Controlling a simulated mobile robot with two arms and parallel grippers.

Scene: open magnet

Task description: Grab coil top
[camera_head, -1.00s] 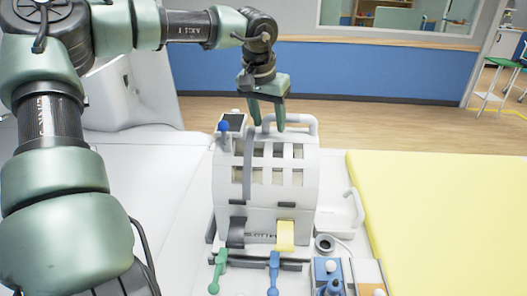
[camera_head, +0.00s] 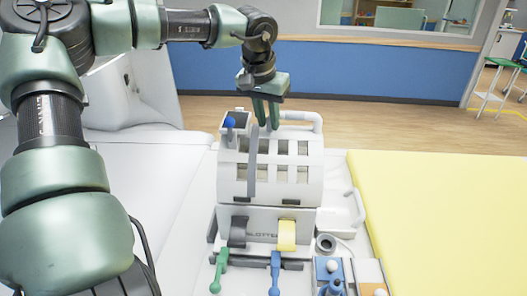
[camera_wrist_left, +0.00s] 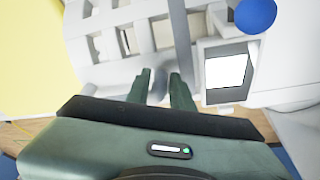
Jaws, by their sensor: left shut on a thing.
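The white coil top (camera_head: 285,190), a curved shell with rows of windows, stands upright at the middle of the head view above its white base (camera_head: 262,225). My left gripper (camera_head: 268,126) points down at its far upper edge and is shut on it; the exact grip spot is partly hidden. In the left wrist view the fingers (camera_wrist_left: 161,76) are close together at the edge of the coil top (camera_wrist_left: 105,72). My right gripper is in neither view.
Green (camera_head: 220,268) and blue (camera_head: 274,270) levers stand in front. A yellow mat (camera_head: 450,220) lies clear to the right. A blue box (camera_head: 328,270) is at front right.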

